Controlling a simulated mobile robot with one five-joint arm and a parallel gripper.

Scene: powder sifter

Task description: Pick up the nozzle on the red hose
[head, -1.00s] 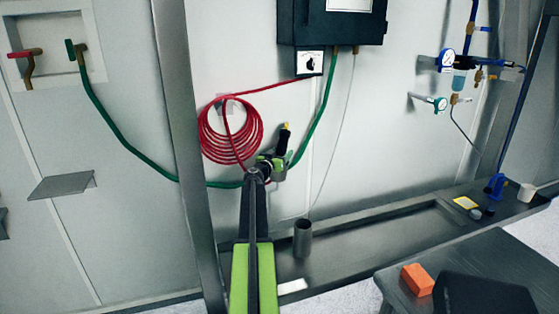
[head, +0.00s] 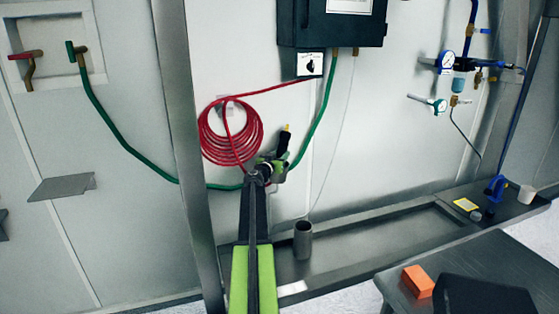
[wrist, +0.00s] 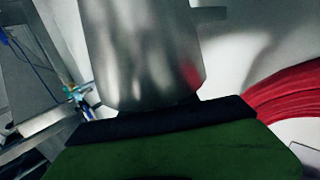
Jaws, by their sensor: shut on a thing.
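The red hose (head: 231,146) hangs in a coil on the back wall, and its lower end runs down to my gripper (head: 269,171). A dark upright piece with a yellow tip, which looks like the nozzle (head: 284,143), stands at the jaws. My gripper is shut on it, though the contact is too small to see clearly. In the wrist view a shiny metal rounded body (wrist: 145,50) fills the middle, just beyond a green and black part. The red hose lies close by on the right there (wrist: 287,98).
A green hose (head: 122,140) passes behind my gripper. A dark box (head: 330,22) is on the wall above. A metal cup (head: 303,240) stands below on the grey ledge (head: 360,240). An orange block (head: 417,281) sits on a dark table at the lower right.

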